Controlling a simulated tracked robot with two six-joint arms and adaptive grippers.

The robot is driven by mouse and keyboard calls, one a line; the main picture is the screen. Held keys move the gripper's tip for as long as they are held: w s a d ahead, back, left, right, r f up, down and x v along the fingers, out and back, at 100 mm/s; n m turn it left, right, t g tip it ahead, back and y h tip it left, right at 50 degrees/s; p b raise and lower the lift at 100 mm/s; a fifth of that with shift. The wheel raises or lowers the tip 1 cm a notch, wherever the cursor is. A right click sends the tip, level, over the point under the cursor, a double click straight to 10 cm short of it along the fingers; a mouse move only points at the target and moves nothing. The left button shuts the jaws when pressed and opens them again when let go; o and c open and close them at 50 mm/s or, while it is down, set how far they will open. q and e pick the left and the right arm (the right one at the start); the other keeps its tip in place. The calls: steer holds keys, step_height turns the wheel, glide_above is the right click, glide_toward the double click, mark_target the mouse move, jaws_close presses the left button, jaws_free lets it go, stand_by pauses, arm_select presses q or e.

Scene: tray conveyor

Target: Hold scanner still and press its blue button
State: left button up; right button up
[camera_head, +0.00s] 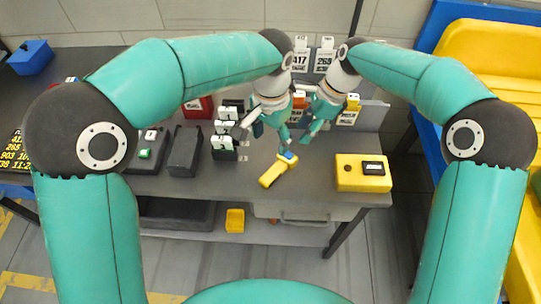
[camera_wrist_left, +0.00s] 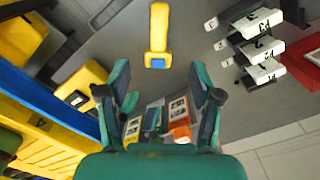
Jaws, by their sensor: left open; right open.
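The scanner (camera_head: 272,175) is a yellow handle with a blue part at its far end. It lies on the grey table near the front edge, apart from both grippers. My left gripper (camera_head: 273,137) is open and empty just behind and above the scanner's blue end. In the left wrist view, the scanner (camera_wrist_left: 158,28) lies beyond the gap between the open left fingers (camera_wrist_left: 160,78), blue end toward them. My right gripper (camera_head: 312,128) is open, to the right of the left one and farther from the scanner. I cannot make out a separate button on the blue end.
A yellow box (camera_head: 347,181) with a black device stands to the right of the scanner. White numbered tags (camera_head: 224,128) on dark holders stand to the left, beside a dark tray (camera_head: 185,152). Numbered cards (camera_head: 325,60) stand behind. Bare table surrounds the scanner.

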mark_target(271, 173)
arm_select(q)
step_height(271, 173, down, 16)
steer(key=shift+f, duration=0.15)
stand_by(0.3)
jaws_close()
arm_select(e)
jaws_close()
stand_by(0.3)
stand_by(1.2)
